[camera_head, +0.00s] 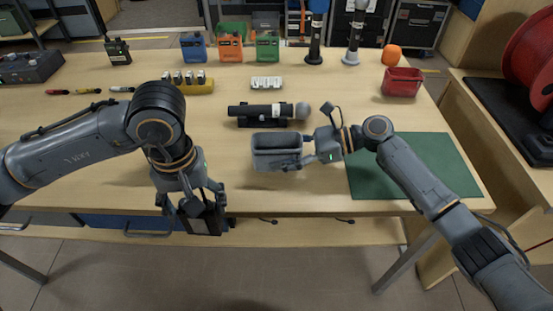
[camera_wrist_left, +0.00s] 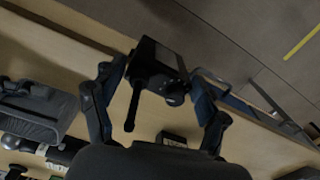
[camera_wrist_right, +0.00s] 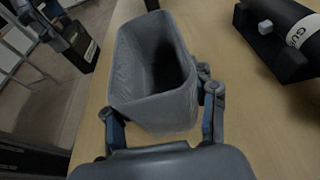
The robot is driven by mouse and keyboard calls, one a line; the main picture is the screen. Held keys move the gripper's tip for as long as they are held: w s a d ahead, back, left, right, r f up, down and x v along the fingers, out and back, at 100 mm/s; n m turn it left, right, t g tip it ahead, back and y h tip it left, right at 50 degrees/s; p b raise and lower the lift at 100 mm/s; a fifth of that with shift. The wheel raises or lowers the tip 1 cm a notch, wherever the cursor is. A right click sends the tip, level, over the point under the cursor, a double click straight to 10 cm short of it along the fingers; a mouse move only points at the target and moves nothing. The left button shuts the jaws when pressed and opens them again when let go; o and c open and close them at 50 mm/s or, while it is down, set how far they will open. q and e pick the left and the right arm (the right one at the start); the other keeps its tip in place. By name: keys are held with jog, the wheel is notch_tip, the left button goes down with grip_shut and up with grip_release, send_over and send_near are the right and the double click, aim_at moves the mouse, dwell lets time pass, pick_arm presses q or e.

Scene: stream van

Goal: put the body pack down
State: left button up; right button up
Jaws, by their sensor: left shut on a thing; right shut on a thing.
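The black body pack (camera_head: 207,222), a small box, is held in my left gripper (camera_head: 192,205) at the table's front edge in the head view. In the left wrist view, the pack (camera_wrist_left: 160,62) sits between the two fingers (camera_wrist_left: 158,95), with its dark stub antenna pointing toward the camera. My right gripper (camera_head: 308,150) is shut on a grey open bin (camera_head: 277,139) over the front middle of the table. In the right wrist view the bin (camera_wrist_right: 155,75) lies between the fingers and its visible inside looks empty.
A black microphone in a cradle (camera_head: 268,113) is behind the bin. A green mat (camera_head: 425,165) lies to the right. Blue, orange and green packs (camera_head: 231,48), a red tub (camera_head: 402,83) and a white block (camera_head: 266,83) stand farther back. The table's left front is mostly clear.

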pick_arm(q)
jog(key=w+d+r+n, duration=0.2)
jog(key=d+r+n, duration=0.1)
jog(key=d+r, duration=0.25)
pick_arm(e)
jog(key=shift+d, duration=0.1)
pick_arm(q)
notch_tip(320, 180, up, 7)
jog(key=m, duration=0.2)
send_over(281, 134)
jog(key=s, duration=0.3)
notch_tip(281, 134, down, 10)
jog(key=shift+r, duration=0.2)
jog(key=shift+a+f, duration=0.1)
jog(key=o, duration=1.7)
